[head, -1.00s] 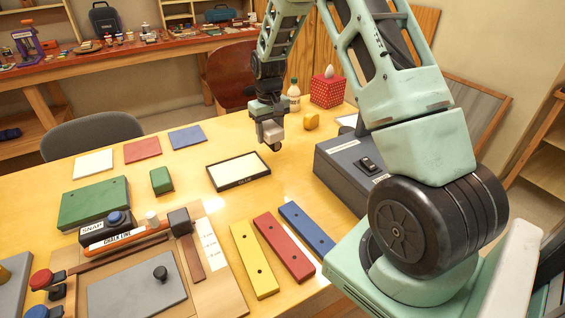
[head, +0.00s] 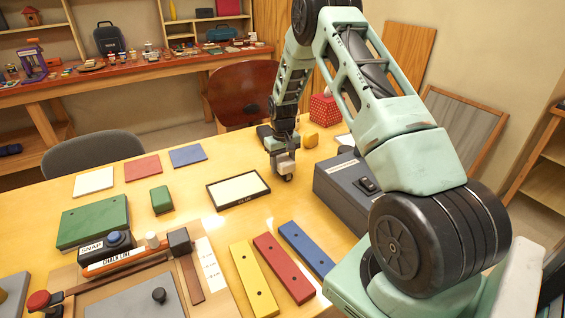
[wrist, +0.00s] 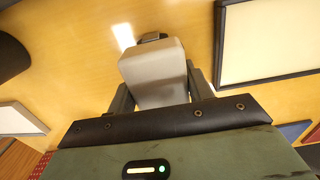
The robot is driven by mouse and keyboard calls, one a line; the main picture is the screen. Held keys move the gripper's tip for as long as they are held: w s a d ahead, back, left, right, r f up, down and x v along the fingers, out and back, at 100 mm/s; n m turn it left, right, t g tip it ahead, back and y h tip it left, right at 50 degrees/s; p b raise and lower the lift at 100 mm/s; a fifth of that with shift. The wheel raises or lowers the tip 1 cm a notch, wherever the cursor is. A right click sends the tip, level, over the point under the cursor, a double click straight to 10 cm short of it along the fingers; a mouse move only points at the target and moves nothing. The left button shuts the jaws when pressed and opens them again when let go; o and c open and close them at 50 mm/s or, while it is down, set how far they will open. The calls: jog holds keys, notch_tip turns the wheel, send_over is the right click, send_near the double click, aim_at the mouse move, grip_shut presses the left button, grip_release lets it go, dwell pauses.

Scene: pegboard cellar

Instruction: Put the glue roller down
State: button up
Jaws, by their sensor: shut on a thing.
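My gripper (head: 284,156) is shut on the glue roller (head: 285,168), a pale grey block with a small dark wheel at its lower end. They are over the yellow table, right of the white pad (head: 238,188) in a black frame labelled GLUE. In the wrist view the roller (wrist: 152,75) sits between the two fingers of my gripper (wrist: 160,88), and the framed pad (wrist: 268,40) lies to the right, apart from it. Bare table surrounds the roller there. I cannot tell whether the wheel touches the table.
A grey box (head: 330,186) with a black switch stands close to the right of the roller. Yellow, red and blue bars (head: 306,248) lie in front. Bare table lies between the framed pad and the grey box.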

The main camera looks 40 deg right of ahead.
jog(key=shift+f, duration=0.1)
jog(key=shift+f, duration=0.1)
jog(key=o, duration=0.9)
